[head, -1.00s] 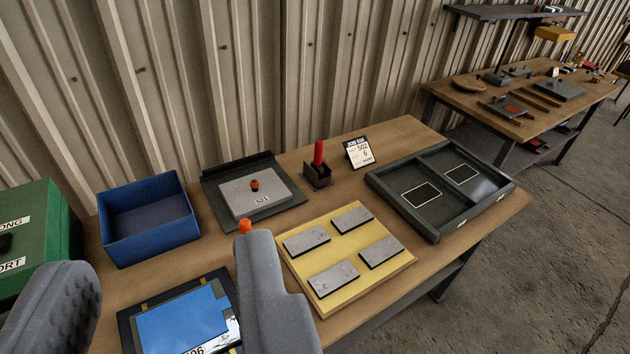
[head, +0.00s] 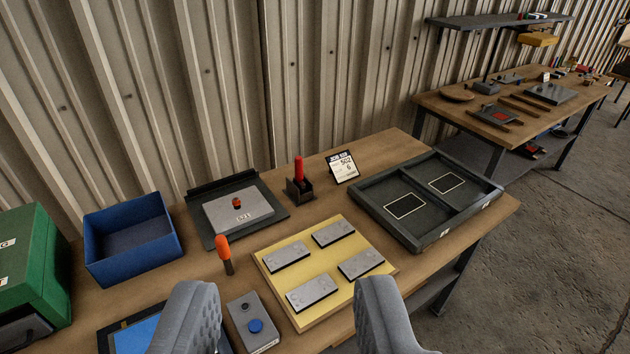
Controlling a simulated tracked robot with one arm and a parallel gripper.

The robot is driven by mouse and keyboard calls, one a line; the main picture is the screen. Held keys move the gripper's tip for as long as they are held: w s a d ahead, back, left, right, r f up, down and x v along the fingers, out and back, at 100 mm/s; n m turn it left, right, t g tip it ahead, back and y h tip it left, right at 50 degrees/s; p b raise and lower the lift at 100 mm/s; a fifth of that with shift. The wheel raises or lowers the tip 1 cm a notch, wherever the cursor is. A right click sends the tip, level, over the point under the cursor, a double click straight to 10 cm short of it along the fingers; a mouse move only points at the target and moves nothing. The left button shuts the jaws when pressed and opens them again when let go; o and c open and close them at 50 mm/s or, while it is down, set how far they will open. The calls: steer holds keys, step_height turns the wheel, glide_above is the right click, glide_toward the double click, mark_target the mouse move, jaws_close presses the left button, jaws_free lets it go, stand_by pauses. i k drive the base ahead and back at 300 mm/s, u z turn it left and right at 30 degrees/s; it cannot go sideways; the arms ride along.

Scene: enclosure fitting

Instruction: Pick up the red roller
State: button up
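The red roller (head: 299,170) stands upright in a small dark holder (head: 300,188) toward the back of the workbench, between the grey plate on its dark tray and the job card. My gripper (head: 285,320) is at the bottom of the head view, its two grey fingers wide apart with nothing held between them. It is in front of the roller and apart from it. The roller's lower end is hidden inside the holder.
A yellow board (head: 325,262) with several grey plates lies in front of the holder. An orange-handled tool (head: 224,252) stands left of it. A grey box with a blue button (head: 252,322) shows between my fingers. A blue bin (head: 130,245) and dark divided tray (head: 430,200) flank these.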

mark_target(298, 178)
steer(key=z, duration=0.05)
steer(key=i, duration=1.05)
steer(key=u, duration=1.95)
steer(key=k, duration=0.9)
steer(key=z, duration=1.3)
